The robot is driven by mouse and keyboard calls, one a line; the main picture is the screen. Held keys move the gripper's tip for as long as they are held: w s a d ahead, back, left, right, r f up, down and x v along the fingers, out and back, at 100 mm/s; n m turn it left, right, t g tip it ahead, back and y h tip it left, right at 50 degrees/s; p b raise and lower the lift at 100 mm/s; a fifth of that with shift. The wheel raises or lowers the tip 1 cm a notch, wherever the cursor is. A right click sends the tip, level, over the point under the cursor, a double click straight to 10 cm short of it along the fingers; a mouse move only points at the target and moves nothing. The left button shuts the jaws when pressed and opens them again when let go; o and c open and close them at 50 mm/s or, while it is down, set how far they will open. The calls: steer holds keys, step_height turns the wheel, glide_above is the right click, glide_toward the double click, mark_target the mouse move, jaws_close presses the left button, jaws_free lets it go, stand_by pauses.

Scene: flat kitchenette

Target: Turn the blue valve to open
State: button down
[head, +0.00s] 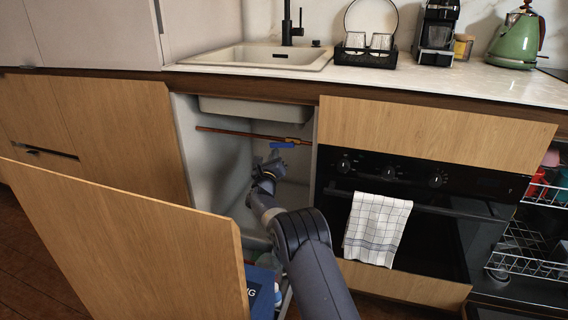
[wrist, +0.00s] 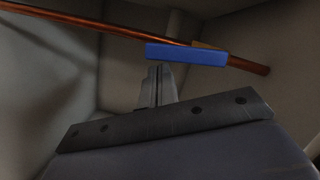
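The blue valve handle (head: 282,145) is on a copper pipe (head: 235,132) inside the open cabinet under the sink. It lies roughly along the pipe, just below and in front of it. In the wrist view, the blue handle (wrist: 187,54) crosses the upper middle, with a brass-coloured valve body partly hidden behind it. My gripper (head: 274,158) is inside the cabinet, just below the handle. In the wrist view, its fingers (wrist: 156,72) are together with only a thin line between them, and hold nothing. Their tips end near the handle's lower left edge; I cannot tell whether they touch.
The open wooden cabinet door (head: 130,240) stands left of my arm. An oven (head: 420,210) with a checked towel (head: 377,228) is on the right. The sink basin (head: 260,58) sits above the cabinet. A blue box (head: 262,288) is low near the door. An open dishwasher rack (head: 525,250) is far right.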

steer(key=shift+w+a+r, duration=0.1)
steer(key=shift+a+r, duration=0.15)
steer(key=shift+r, duration=0.1)
stand_by(0.3)
steer(key=s+a+f, duration=0.3)
steer(key=s+f, duration=0.3)
steer(key=s, duration=0.3)
steer(key=shift+a+f, duration=0.2)
steer(key=shift+a, duration=0.1)
stand_by(0.4)
